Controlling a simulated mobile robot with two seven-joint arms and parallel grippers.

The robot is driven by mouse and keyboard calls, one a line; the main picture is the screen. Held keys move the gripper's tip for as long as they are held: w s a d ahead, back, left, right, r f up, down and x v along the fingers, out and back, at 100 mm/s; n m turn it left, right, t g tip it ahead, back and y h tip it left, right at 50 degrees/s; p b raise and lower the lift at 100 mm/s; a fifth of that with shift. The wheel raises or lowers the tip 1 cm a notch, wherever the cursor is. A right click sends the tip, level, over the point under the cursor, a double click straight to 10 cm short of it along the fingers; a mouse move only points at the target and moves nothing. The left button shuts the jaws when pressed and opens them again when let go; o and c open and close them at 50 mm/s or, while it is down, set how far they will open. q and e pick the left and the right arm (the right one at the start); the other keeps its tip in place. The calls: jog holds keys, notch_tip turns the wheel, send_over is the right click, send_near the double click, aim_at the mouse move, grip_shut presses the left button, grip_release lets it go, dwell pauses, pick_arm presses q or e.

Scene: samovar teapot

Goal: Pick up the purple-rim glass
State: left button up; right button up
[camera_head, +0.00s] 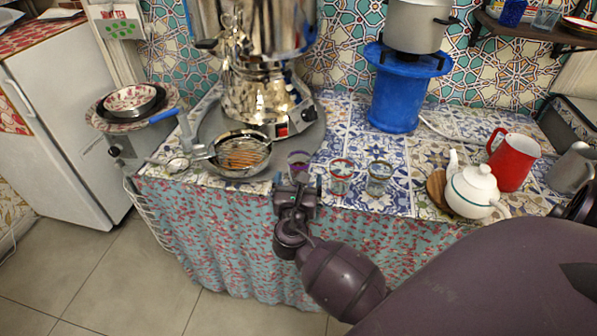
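The purple-rim glass (299,160) stands upright near the front edge of the tiled counter, left of two other glasses. My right gripper (298,181) reaches in from the lower right and is just in front of this glass. Its two fingers look spread apart, wider than the glass, one toward each side. The gripper hides the lower part of the glass, and I cannot tell whether it touches. My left gripper is not in view.
A red-rim glass (340,176) stands close to the right, then another glass (378,177). A strainer bowl (240,157) and samovar (262,95) are left. A white teapot (472,192) and red mug (513,163) are right. The counter's cloth-covered front (215,235) drops below.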

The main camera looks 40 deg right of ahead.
aim_at(298, 171)
jog(key=shift+b+x, duration=0.45)
jog(key=shift+x, duration=2.15)
jog(key=shift+w+a+r, duration=0.1)
jog(key=shift+a+r, duration=0.1)
jog(key=c, duration=1.1)
jog(key=shift+r, duration=0.2)
